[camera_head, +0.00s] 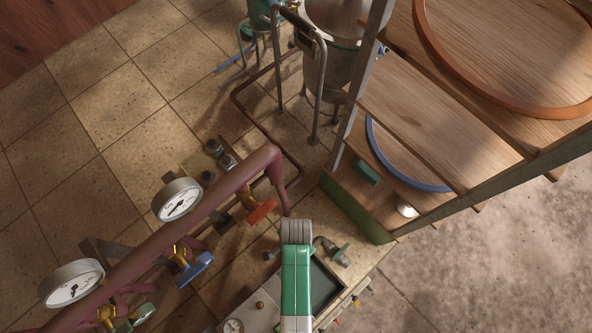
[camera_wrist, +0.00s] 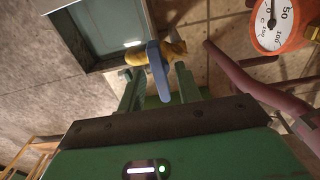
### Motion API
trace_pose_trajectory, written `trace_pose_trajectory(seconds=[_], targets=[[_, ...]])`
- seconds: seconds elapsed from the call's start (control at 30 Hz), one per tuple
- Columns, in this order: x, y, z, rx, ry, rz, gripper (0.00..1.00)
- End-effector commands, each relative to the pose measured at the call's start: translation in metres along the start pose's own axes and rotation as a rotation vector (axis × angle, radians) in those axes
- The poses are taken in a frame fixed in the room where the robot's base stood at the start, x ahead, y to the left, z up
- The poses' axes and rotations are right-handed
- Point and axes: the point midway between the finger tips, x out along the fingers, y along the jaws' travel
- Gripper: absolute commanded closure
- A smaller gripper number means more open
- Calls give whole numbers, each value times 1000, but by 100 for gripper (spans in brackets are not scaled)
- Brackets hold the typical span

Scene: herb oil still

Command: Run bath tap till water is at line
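In the wrist view, a brass tap (camera_wrist: 172,50) with a flat blue handle (camera_wrist: 157,72) stands beside the rim of a grey box-shaped bath (camera_wrist: 76,50). My gripper (camera_wrist: 158,92) is open, with one finger on each side of the blue handle and a gap visible at both sides. In the head view, the bath (camera_head: 325,287) shows partly beside my green wrist, which hides the gripper. The bath's inside looks smooth and blue-grey; I cannot make out the water level or a line.
In the wrist view, an orange-rimmed gauge (camera_wrist: 274,22) and a dark red pipe (camera_wrist: 250,82) are at the right. In the head view, a red pipe (camera_head: 150,248) carries gauges and coloured valves at the left. A wooden shelf (camera_head: 425,115) stands at the right, a metal still (camera_head: 335,55) behind.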

Motion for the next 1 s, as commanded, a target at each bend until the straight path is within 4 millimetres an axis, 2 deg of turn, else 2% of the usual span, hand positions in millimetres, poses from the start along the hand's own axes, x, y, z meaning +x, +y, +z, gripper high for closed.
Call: trace_pose_trajectory(seconds=[0.07,0.1,0.27,0.47,0.8,1.0], targets=[[0,0,0,0,0,0,66],[0,0,0,0,0,0,70],[0,0,0,0,0,0,100],[-2,0,0,-39,0,0,100],[-2,0,0,-450,0,0,100],[-1,0,0,-499,0,0,100]])
